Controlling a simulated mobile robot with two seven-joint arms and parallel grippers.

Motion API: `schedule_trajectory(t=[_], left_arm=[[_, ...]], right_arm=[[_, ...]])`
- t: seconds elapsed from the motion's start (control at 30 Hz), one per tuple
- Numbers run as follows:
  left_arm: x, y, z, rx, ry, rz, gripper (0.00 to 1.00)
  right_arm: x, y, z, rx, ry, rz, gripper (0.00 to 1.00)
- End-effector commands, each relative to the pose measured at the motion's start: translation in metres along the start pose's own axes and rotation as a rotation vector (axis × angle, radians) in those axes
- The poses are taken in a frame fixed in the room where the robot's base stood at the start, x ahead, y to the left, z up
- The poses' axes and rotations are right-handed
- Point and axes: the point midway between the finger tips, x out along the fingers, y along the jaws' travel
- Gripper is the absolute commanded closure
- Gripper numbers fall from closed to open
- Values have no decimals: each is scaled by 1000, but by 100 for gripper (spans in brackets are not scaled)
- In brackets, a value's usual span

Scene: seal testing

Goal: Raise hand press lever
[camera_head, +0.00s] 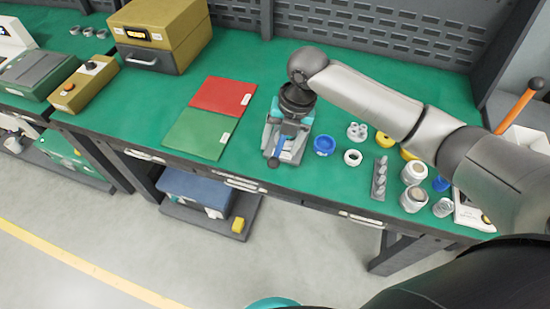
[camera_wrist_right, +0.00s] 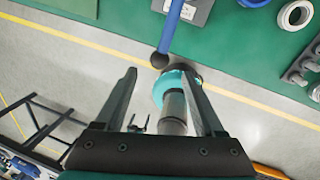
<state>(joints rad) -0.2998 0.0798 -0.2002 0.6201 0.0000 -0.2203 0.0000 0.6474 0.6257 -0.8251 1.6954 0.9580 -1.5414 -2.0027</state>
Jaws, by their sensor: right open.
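The blue lever (camera_head: 279,148) of the hand press slants toward the front edge of the green bench and ends in a black ball (camera_head: 273,162). The press body (camera_head: 291,152) is largely hidden beneath my right gripper (camera_head: 285,127) in the head view. In the right wrist view, the lever (camera_wrist_right: 171,28) comes down from the top, with its black ball (camera_wrist_right: 160,60) near the gap between the fingertips of my open right gripper (camera_wrist_right: 158,74). The fingers do not grip the lever. My left gripper is not in view.
Green and red folders (camera_head: 198,134) lie left of the press. A blue ring (camera_head: 324,145), a white ring (camera_head: 352,157) and several small parts stand to its right. An orange handle (camera_head: 519,103) rises at the far right. A pegboard (camera_head: 380,25) backs the bench.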

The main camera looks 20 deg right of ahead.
Motion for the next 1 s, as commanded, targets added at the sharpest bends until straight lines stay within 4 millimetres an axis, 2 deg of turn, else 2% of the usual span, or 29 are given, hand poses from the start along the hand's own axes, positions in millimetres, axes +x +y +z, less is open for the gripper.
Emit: schedule_trajectory(t=[0.03,0.1,0.3,0.5,0.73,1.0], left_arm=[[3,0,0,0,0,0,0],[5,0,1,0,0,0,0],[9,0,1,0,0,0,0],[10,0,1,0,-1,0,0],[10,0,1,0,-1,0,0],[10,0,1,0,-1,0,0]], right_arm=[[14,0,-1,1,3,-1,29],[27,0,-1,0,3,-1,29],[55,0,0,0,1,-1,29],[64,0,0,0,-1,0,29],[64,0,0,0,-1,0,29],[64,0,0,0,-1,0,58]])
